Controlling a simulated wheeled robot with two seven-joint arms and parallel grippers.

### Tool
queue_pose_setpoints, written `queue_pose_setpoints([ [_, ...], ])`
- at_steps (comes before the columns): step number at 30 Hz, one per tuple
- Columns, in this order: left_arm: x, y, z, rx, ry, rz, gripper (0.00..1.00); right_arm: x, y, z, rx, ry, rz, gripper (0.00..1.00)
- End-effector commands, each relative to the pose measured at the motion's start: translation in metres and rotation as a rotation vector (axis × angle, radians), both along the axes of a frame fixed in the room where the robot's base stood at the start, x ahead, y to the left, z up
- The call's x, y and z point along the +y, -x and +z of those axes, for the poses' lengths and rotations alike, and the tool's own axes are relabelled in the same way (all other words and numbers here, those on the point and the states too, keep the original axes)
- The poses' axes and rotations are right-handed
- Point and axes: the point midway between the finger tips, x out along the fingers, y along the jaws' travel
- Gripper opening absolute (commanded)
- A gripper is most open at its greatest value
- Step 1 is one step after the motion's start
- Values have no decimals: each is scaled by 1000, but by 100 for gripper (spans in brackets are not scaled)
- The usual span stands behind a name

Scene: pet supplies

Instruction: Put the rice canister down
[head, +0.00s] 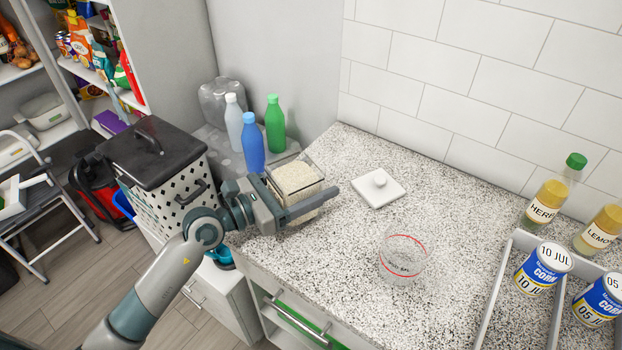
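The rice canister (296,177) is a clear, square, open-topped container filled with pale rice, near the left end of the speckled counter. My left gripper (316,183) has its fingers on either side of it and appears shut on it. The canister looks upright; its base is partly hidden by the near finger, so I cannot tell whether it touches the counter. A white square lid with a round knob (378,189) lies on the counter (350,245) to the right. My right gripper is not in view.
A clear measuring cup with red markings (403,258) stands right of the canister. Blue (251,145), green (275,125) and white (234,122) bottles stand behind it. A tray (499,296) with cans and labelled bottles (546,203) are at right. Counter between lid and cup is clear.

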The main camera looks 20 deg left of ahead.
Motion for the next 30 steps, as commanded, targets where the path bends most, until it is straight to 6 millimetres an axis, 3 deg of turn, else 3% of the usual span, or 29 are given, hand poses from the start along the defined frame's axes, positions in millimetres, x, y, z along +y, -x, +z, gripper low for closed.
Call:
queue_pose_setpoints([
  [8, 0, 0, -1, -4, 2, 1, 45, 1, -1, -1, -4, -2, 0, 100],
  [9, 0, 0, -2, 1, 1, 0, 79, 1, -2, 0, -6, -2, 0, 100],
  [11, 0, 0, -2, 1, 1, 0, 91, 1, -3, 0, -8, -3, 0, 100],
  [25, 0, 0, 1, -1, 1, 0, 91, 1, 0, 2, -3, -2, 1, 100],
  [30, 11, 12, -2, 1, 1, 0, 91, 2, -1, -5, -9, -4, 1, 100],
])
